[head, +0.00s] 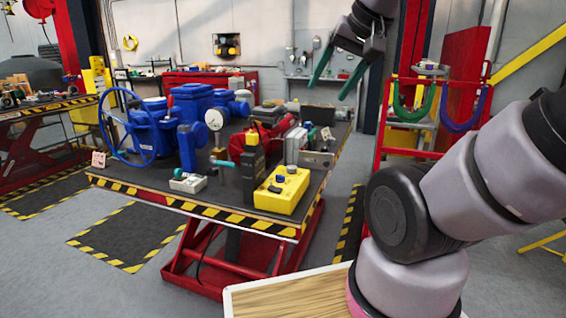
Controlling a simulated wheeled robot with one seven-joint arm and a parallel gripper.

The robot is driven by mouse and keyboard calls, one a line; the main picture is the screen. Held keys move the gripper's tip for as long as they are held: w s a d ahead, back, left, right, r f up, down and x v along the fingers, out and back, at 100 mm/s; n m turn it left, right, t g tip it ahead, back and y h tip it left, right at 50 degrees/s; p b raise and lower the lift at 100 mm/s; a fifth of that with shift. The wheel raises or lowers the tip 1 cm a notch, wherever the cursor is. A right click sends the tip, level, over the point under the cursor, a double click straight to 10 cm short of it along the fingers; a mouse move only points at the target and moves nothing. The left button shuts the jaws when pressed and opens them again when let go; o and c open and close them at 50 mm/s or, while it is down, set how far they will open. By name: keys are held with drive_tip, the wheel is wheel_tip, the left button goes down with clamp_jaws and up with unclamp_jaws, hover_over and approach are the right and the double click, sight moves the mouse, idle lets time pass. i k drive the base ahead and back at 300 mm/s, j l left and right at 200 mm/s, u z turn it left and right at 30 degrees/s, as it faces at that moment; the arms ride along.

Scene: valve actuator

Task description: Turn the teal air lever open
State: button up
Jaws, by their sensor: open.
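The teal air lever (223,163) is small in the head view, low among the parts on the lift table, below a round white gauge (214,119). It looks roughly level, pointing left from a dark upright block (252,167). Its exact valve setting is too small to tell. My gripper (337,75) is high at the top of the view, with its two green fingers apart and pointing down. It is empty and well apart from the lever, above and to the right of it in the picture.
A blue valve actuator with a blue handwheel (127,125) stands at the table's left. A yellow button box (283,190) sits at the front right corner, and a white box (188,182) near the front edge. Red and silver parts crowd the table's right side. A red rack (407,150) stands behind.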

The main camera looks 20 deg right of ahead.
sight(213, 160)
drive_tip(key=i+j, duration=0.6)
drive_tip(key=i, duration=0.15)
